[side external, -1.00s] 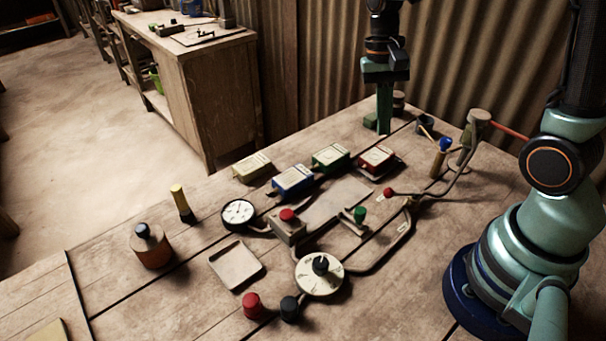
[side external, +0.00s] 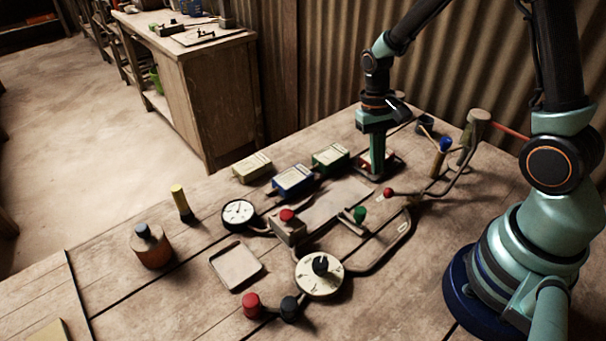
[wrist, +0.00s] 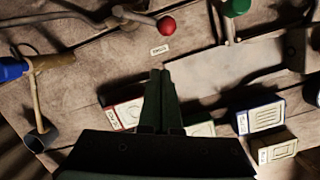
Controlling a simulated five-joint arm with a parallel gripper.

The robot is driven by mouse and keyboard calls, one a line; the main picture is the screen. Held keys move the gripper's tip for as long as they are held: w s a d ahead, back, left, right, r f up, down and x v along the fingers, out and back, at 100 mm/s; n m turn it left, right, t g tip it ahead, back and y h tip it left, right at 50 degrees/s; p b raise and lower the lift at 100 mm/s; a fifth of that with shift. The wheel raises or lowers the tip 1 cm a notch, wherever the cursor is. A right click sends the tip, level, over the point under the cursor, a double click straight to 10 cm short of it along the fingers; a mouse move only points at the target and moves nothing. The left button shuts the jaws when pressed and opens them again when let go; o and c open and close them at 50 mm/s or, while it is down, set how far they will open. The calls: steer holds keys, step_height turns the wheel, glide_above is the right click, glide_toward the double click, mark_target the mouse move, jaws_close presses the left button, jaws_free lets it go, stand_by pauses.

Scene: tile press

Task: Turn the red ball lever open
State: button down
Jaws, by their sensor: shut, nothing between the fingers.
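The red ball lever (side external: 388,192) lies on the bench to the left of my arm's base, its red ball at the end of a grey rod. In the wrist view its red ball (wrist: 166,25) shows at the top, with the rod running left from it. My gripper (side external: 377,176) points down beside the red box, a short way behind and left of the ball, apart from it. In the wrist view my gripper (wrist: 161,72) has its fingers together, with nothing between them. It partly hides the red box in the side view.
A green-knobbed lever (side external: 359,215) stands left of the red ball. A red box (wrist: 122,113), blue box (side external: 293,181) and green box (side external: 331,158) line the back. A blue-topped wooden handle (side external: 440,155) and hammer stand to the right. A bare plate lies in the middle.

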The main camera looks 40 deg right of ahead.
steer(key=shift+s+a+f, duration=0.1)
steer(key=shift+s+a, duration=0.25)
steer(key=shift+s, duration=0.4)
steer(key=shift+s+a+f, duration=0.1)
steer(key=shift+s+a, duration=0.25)
steer(key=shift+s, duration=0.4)
steer(key=shift+s+a+n, duration=0.3)
steer(key=shift+a+n, duration=0.15)
steer(key=shift+n, duration=0.25)
steer(key=shift+s+a+n, duration=0.15)
steer(key=shift+a+n, duration=0.05)
steer(key=shift+n, duration=0.2)
steer(key=s+n, duration=0.1)
steer(key=a+n, duration=0.1)
steer(key=n, duration=0.1)
steer(key=shift+s+a, duration=0.2)
steer(key=shift+s, duration=0.15)
steer(key=shift+s+a+n, duration=0.1)
steer(key=shift+s+n, duration=0.05)
steer(key=shift+n, duration=0.25)
steer(key=shift+s+a, duration=0.1)
steer(key=shift+s, duration=0.3)
